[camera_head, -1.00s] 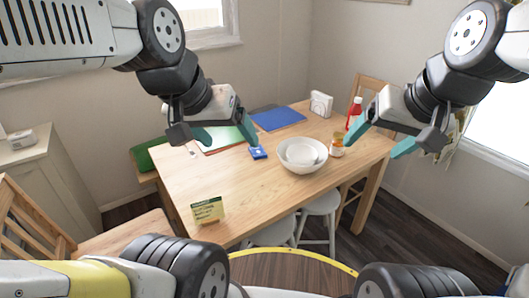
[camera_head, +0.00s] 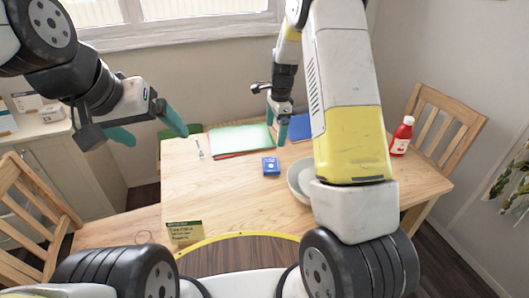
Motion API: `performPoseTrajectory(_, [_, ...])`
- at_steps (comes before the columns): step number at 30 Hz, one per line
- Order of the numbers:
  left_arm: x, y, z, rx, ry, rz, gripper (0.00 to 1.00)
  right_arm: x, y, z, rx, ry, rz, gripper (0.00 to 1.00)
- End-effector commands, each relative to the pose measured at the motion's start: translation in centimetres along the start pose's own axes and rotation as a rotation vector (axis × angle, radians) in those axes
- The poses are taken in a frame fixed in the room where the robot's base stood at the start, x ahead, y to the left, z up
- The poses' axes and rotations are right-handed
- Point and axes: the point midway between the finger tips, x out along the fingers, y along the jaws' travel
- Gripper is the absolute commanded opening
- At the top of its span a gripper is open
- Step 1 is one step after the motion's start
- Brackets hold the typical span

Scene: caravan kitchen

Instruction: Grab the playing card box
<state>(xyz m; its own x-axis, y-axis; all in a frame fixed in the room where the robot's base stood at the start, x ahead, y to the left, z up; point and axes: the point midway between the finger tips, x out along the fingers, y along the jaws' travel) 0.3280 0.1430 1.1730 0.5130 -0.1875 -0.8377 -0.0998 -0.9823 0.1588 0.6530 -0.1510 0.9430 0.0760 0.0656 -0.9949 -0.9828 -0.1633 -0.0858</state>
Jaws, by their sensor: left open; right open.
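The playing card box looks to be the small blue box (camera_head: 271,166) lying flat near the middle of the wooden table (camera_head: 225,202). My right gripper (camera_head: 277,118) is above and behind the box in the picture, its teal fingers pointing down, open and empty. My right arm crosses the right half of the view. My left gripper (camera_head: 150,130) is open and empty, at the left above the table's left edge, apart from the box.
A white bowl (camera_head: 298,184) stands right of the box, partly hidden by my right arm. A red bottle (camera_head: 401,137) stands at the right. Green and blue folders (camera_head: 240,138) lie at the back. A small yellow-green card box or sign (camera_head: 184,233) stands at the front left.

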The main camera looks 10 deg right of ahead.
Motion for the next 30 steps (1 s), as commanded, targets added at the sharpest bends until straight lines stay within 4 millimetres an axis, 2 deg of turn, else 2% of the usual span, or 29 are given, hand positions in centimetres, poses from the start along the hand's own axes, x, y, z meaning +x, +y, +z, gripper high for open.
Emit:
performPoseTrajectory(1, [0.0,0.0,0.0,0.000,0.000,0.000,0.88,2.5,-0.5,-0.2,0.046,0.013,0.026,1.00])
performPoseTrajectory(3, [0.0,0.0,0.0,0.000,0.000,0.000,0.88,4.8,-1.0,-0.5,0.107,0.029,0.046,1.00])
performPoseTrajectory(7, [0.0,0.0,0.0,0.000,0.000,0.000,0.88,7.9,-1.4,-0.7,0.184,0.050,0.070,1.00])
performPoseTrajectory(23, [0.0,0.0,0.0,0.000,0.000,0.000,0.88,13.4,-1.0,-1.3,0.223,0.062,0.082,1.00])
performPoseTrajectory(30, [0.0,0.0,0.0,0.000,0.000,0.000,0.88,16.7,-0.7,-1.7,0.223,0.062,0.081,1.00])
